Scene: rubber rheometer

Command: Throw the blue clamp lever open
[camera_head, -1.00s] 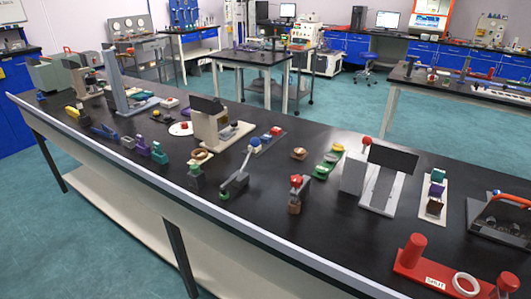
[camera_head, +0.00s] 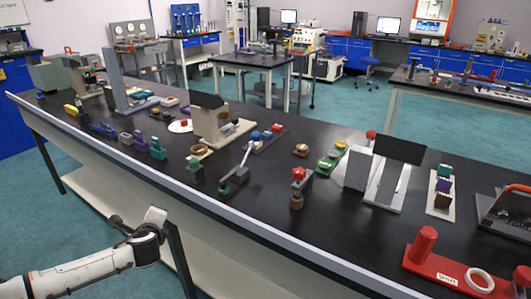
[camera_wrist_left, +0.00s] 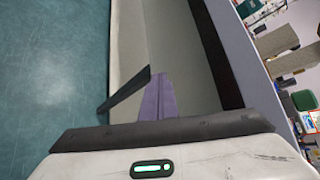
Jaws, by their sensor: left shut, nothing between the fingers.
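A grey lever arm (camera_head: 238,167) rises at a slant from a green-and-dark base (camera_head: 226,187) near the middle of the bench. A blue knob (camera_head: 256,136) shows at its upper end; whether it belongs to this lever or to the plate behind is hard to tell. My left arm enters the head view at the lower left, in front of the bench and well apart from the lever. My left gripper (camera_wrist_left: 158,80) is shut and empty in the left wrist view, beside the bench's front side. The lever is not recognisable there. My right gripper is out of view.
The black bench (camera_head: 265,205) holds several small fixtures. A red-topped clamp (camera_head: 298,187) stands right of the lever, and a beige press (camera_head: 212,125) stands behind it. A red stand (camera_head: 440,262) is at the near right. The bench's pale front edge (camera_head: 180,183) lies between my left arm and the fixtures.

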